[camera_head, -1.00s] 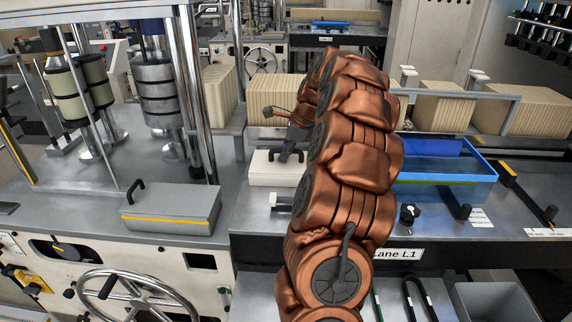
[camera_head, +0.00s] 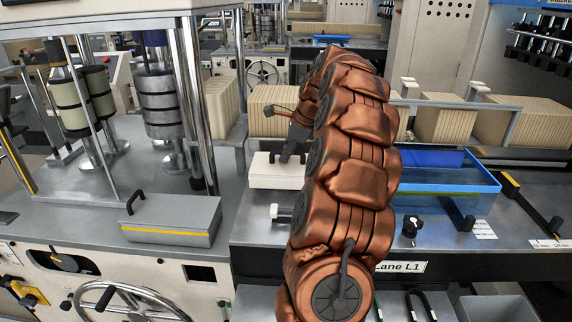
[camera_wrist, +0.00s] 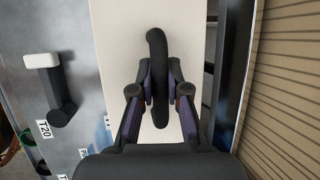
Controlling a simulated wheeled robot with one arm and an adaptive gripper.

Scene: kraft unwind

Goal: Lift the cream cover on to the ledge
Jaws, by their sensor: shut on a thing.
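The cream cover (camera_head: 268,172) is a flat block with a black handle on the grey machine top, left of my arm in the head view. It fills the middle of the wrist view (camera_wrist: 112,45), where its black handle (camera_wrist: 157,60) runs upright. My gripper (camera_wrist: 159,104) is shut on that handle, one finger on each side. In the head view my gripper (camera_head: 290,150) is small and partly hidden by my copper-coloured arm. I cannot tell whether the cover touches the surface under it. I cannot make out which edge is the ledge.
A grey cover with a yellow stripe and black handle (camera_head: 172,222) lies to the left. A blue tray (camera_head: 440,190) stands right of my arm. Rows of kraft packs (camera_head: 272,106) stand behind the cream cover. A white-capped lever (camera_wrist: 50,85) is close on the left.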

